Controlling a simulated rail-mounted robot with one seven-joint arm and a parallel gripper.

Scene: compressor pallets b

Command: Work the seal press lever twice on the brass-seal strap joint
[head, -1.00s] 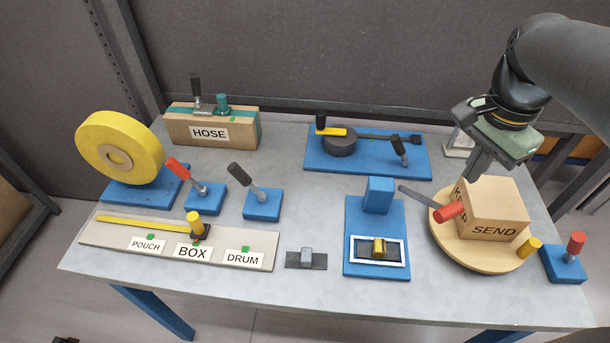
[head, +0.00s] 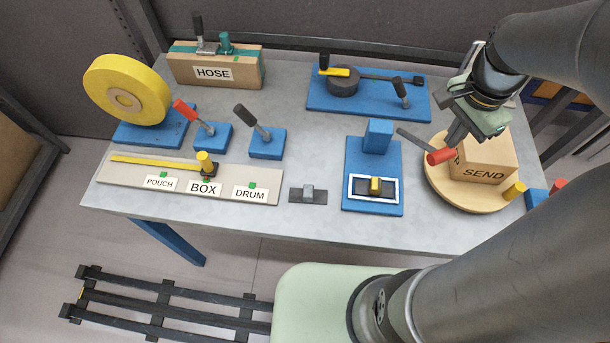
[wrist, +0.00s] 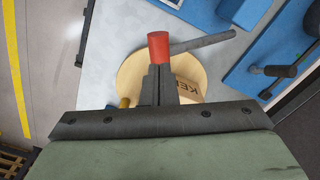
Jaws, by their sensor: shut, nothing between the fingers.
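The seal press (head: 374,205) is a blue base with an upright blue block. A grey lever (head: 415,138) slants out to the right from beside the block and ends in a red handle (head: 440,156). The brass-seal strap joint (head: 376,186) lies inside the white frame on the press base. My gripper (head: 455,140) is shut and empty, just above and right of the red handle in the head view. In the wrist view, the shut fingertips (wrist: 158,72) are close to the red handle (wrist: 158,48); I cannot tell whether they touch.
A carton marked SEND (head: 485,160) stands on a round wooden turntable (head: 465,202) right of the lever, close to my gripper. A grey-seal joint (head: 307,194) lies left of the press. A blue tool board (head: 370,103) is behind.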

